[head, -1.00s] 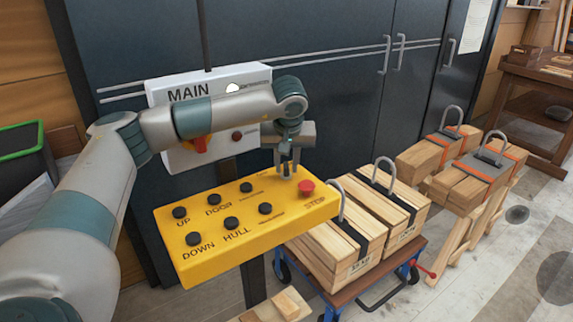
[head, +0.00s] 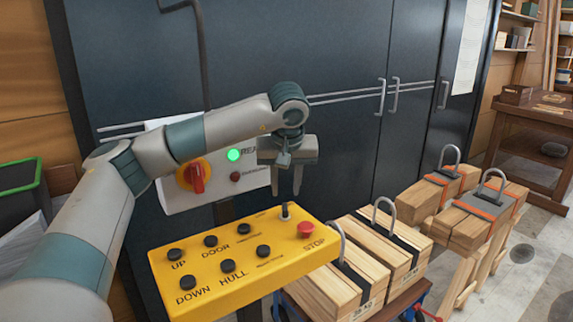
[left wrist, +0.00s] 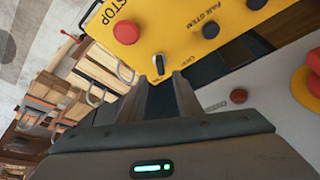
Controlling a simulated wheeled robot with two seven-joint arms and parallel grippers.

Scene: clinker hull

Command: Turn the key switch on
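The fingers also show in the left wrist view (left wrist: 166,78). A green lamp (head: 234,155) glows on the white MAIN box behind. My right gripper is out of view.
The MAIN box has a red rotary switch (head: 194,177) on yellow and a small dark red button (head: 235,176). Strapped timber stacks (head: 350,255) stand on a cart to the right of the panel. Dark cabinets (head: 300,50) stand behind.

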